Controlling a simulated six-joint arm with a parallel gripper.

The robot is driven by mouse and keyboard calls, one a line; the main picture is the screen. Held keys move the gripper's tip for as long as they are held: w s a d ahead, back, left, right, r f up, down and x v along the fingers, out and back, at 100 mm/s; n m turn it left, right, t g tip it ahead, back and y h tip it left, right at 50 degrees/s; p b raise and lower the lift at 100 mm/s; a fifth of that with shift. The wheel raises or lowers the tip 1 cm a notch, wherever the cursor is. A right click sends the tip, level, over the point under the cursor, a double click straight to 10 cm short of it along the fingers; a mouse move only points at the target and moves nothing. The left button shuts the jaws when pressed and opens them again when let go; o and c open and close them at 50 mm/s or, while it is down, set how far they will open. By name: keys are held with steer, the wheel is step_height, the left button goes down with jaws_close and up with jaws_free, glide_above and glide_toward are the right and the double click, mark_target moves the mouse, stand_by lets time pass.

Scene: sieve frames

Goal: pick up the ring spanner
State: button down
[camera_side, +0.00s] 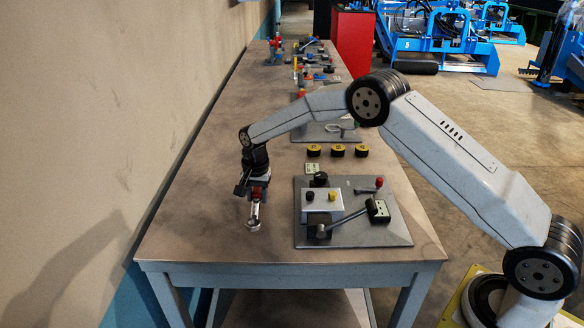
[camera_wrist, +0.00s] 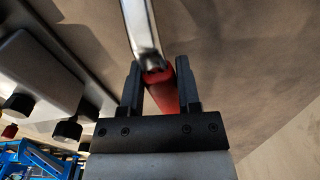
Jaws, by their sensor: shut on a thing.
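The ring spanner (camera_side: 255,212) has a red grip and a silver shaft with a rounded end. My gripper (camera_side: 257,190) is shut on its red part and points down over the left part of the table. The silver end hangs downward in the side view; I cannot tell whether it touches the tabletop. In the wrist view my gripper (camera_wrist: 160,88) has the red grip between its two dark fingers, and the silver shaft of the spanner (camera_wrist: 141,28) runs up out of the top edge. The ring end is outside that view.
Right of my gripper, a grey plate (camera_side: 352,238) carries a white box (camera_side: 322,204) with knobs and a long lever (camera_side: 348,221). Several black-and-yellow round pieces (camera_side: 338,151) stand behind it. More fixtures line the table's far end. A wall rises on the left. Bare tabletop (camera_side: 200,225) lies left of my gripper.

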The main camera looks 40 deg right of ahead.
steer(key=s+r, duration=1)
steer(key=s, duration=0.4)
steer(key=shift+d+r, duration=0.15)
steer(key=shift+d, duration=0.1)
stand_by(0.5)
steer(key=shift+h, duration=0.3)
steer(key=w+d, duration=0.1)
steer(key=d, duration=0.2)
steer(key=w+d, duration=0.1)
steer(key=d, duration=0.2)
steer(key=w+d, duration=0.1)
steer(key=d, duration=0.1)
steer(key=shift+w+d+r, duration=0.15)
steer(key=shift+d+r, duration=0.05)
steer(key=shift+d, duration=0.2)
steer(key=w+d, duration=0.1)
steer(key=d, duration=0.9)
steer(key=shift+w+d+r+m+h, duration=0.2)
steer(key=shift+m+h, duration=0.2)
